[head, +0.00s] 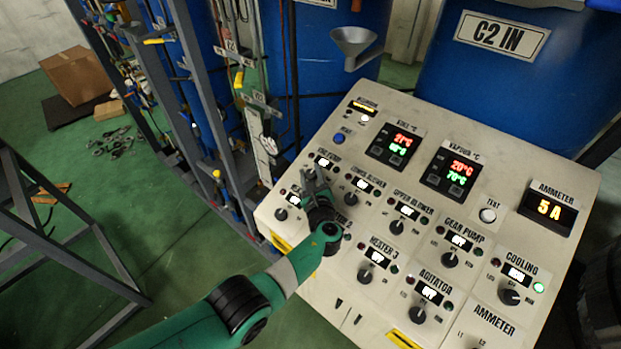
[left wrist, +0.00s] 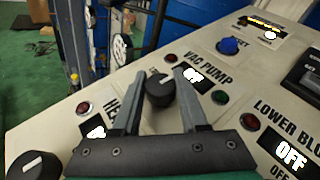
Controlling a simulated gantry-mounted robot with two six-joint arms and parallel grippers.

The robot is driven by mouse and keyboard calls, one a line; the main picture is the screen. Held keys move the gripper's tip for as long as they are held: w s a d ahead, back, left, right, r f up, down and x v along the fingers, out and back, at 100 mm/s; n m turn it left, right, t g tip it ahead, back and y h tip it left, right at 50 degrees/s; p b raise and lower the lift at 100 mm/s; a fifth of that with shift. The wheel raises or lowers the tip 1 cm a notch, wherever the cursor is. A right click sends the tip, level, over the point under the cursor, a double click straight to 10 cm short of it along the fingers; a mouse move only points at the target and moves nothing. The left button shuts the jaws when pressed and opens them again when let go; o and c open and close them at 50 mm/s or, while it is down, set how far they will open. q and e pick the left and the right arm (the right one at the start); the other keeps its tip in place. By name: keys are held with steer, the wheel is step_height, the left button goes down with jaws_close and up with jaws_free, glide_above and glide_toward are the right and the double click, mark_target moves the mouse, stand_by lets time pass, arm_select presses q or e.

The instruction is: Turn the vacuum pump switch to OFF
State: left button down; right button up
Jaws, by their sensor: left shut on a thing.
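The vacuum pump switch (left wrist: 159,91) is a black round knob with a white pointer mark, below the VAC PUMP label on the cream control panel (head: 300,247). My left gripper (head: 316,178) is over the panel's left part and hides this knob in the head view. In the left wrist view its two grey fingers (left wrist: 159,76) stand on either side of the knob, shut on it. The small vac pump display (left wrist: 196,76) is lit and partly covered by a finger; it seems to read OFF. The lamps beside it look dark. My right gripper is not in view.
Other knobs crowd close by, including the lower blower knob (head: 358,199) and a heater knob (left wrist: 33,166). A blue button (head: 339,138) sits above. A metal funnel (head: 354,42) and blue drums (head: 505,82) stand behind the panel. Pipework borders its left side.

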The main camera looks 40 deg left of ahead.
arm_select(q)
steer(key=shift+r+n, duration=0.1)
steer(key=shift+n, duration=0.2)
steer(key=shift+c, duration=2.2)
jaws_free()
